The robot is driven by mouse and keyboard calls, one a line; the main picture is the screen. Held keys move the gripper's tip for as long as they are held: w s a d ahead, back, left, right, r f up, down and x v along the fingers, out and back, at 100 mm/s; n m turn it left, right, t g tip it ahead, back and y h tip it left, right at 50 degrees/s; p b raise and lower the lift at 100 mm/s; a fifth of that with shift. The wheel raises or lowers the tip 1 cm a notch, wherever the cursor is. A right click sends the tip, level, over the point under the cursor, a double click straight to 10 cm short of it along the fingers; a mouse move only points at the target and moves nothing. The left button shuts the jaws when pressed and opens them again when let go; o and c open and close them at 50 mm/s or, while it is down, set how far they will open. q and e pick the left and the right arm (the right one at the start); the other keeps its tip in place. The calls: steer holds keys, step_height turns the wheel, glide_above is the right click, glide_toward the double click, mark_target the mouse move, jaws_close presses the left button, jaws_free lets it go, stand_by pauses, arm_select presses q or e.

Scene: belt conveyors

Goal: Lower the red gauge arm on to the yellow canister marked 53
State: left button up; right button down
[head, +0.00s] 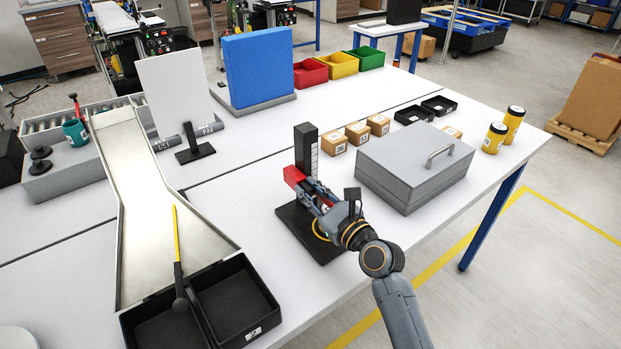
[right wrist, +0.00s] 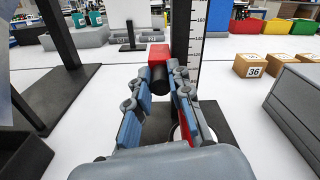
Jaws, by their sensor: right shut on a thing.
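The height gauge stands on a black base plate (head: 297,228) with an upright scale post (head: 306,150). Its red gauge arm (head: 293,176) is partway up the post; it also shows in the right wrist view (right wrist: 158,52), with a dark round grip below it. My right gripper (head: 322,202) is shut on the gauge arm at that grip, its fingers either side of it. A thin yellow curve shows beneath the gripper, mostly hidden; I cannot tell whether it is a canister. Two yellow canisters (head: 494,139) (head: 513,122) stand at the table's right end, their numbers unreadable. My left gripper is out of view.
A grey lidded box (head: 415,165) stands right of the gauge. Small cardboard boxes (head: 357,132) and black trays (head: 414,115) are behind. A metal chute (head: 150,215) leads into a black bin (head: 235,298) at left. White table is clear around the gauge base.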

step_height(320, 180, down, 3)
steer(key=shift+r+b, duration=0.15)
steer(key=shift+b, duration=0.2)
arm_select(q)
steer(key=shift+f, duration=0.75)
arm_select(e)
steer(key=shift+s, duration=0.1)
steer(key=c, duration=1.2)
jaws_free()
steer(key=v, duration=1.2)
